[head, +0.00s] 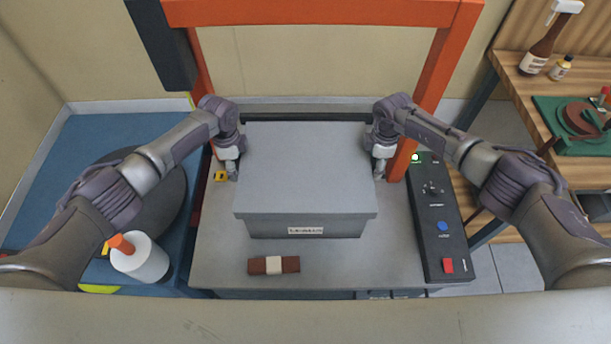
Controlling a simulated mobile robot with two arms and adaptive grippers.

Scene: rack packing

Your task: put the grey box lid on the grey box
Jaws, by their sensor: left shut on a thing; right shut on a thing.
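The grey box lid (304,165) is a flat grey rectangle, level and lined up over the grey box (270,227). The lid hides the box's opening. The box's front wall and its white label show just below the lid's front edge. I cannot tell whether the lid rests fully on the rim or sits slightly above it. My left gripper (233,170) is shut on the lid at its left side, toward the back. My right gripper (379,170) is shut on the lid at its right side, at about the same depth. The fingertips are small and partly hidden.
The box stands on a grey platform (220,255) under an orange frame (437,65). A brown bar with a white band (260,266) lies in front. A control panel (432,215) is on the right. A white bottle (140,260) stands left; a wooden shelf (515,85) is far right.

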